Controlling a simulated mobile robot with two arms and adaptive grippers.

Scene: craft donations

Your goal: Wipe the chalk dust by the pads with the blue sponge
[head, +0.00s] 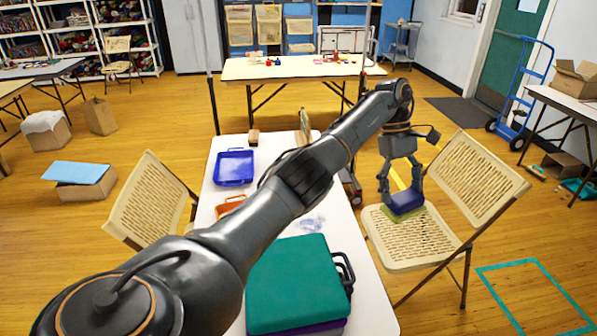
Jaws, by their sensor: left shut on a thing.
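My left gripper (404,190) is over the seat of the tan folding chair at the right. It is shut on the blue sponge (405,203), which has a yellow-green underside. The sponge is at or just above the seat; I cannot tell whether it touches. A pale bluish smudge of chalk dust (312,224) lies on the white table, left of the gripper and partly beside my arm. The pads (293,284), a teal one over a purple one with dark handles, lie stacked at the near end of the table. My right gripper is not in view.
A blue tray (234,168) and an orange tray (229,206), partly behind my arm, are on the white table (373,300). Folding chairs stand at its right (398,243) and left (148,205). My left arm crosses above the table. Bare table shows around the smudge.

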